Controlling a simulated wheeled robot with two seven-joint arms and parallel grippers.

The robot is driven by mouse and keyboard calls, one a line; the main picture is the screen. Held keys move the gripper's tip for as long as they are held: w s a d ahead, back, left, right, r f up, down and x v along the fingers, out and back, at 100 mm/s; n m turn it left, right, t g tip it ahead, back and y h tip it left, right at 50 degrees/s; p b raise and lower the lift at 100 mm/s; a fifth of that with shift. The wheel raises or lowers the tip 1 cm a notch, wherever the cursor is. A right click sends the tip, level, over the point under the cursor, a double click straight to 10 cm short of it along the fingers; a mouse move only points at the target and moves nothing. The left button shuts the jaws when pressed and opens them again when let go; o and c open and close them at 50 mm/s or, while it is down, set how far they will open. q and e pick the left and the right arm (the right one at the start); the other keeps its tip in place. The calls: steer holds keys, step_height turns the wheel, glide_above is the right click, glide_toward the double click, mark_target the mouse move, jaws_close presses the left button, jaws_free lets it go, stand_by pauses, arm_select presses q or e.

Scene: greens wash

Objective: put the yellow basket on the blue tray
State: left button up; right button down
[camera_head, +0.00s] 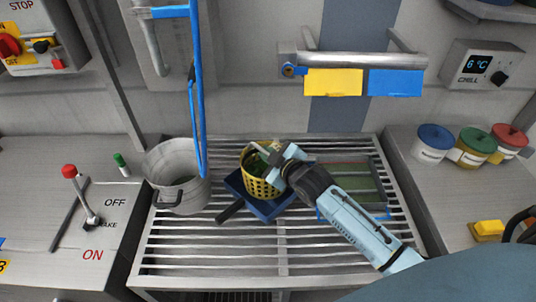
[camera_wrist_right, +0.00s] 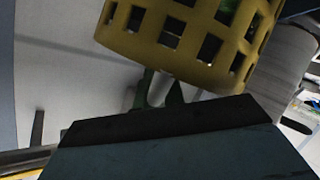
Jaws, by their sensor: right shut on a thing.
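The yellow basket (camera_head: 254,187), with square holes and something green inside, is over the blue tray (camera_head: 272,210) in the head view. I cannot tell whether it rests on the tray or hangs just above it. The tray lies on the slatted metal rack and is partly hidden by the basket and my right arm. My right gripper (camera_head: 268,153) is at the basket's upper right rim, shut on it. In the right wrist view the basket (camera_wrist_right: 190,45) fills the top, close to the gripper. My left gripper is not in view.
A grey metal bucket (camera_head: 172,170) stands left of the basket, beside a blue vertical hose (camera_head: 197,90). A green framed panel (camera_head: 360,183) lies on the rack at right. Lidded jars (camera_head: 468,152) stand on the right counter. The rack's front slats (camera_head: 215,255) are clear.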

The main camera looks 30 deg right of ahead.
steer(key=shift+r, duration=0.1)
steer(key=c, duration=1.5)
jaws_free()
steer(key=p+v, duration=0.1)
steer(key=v, duration=1.1)
steer(key=shift+s, duration=0.1)
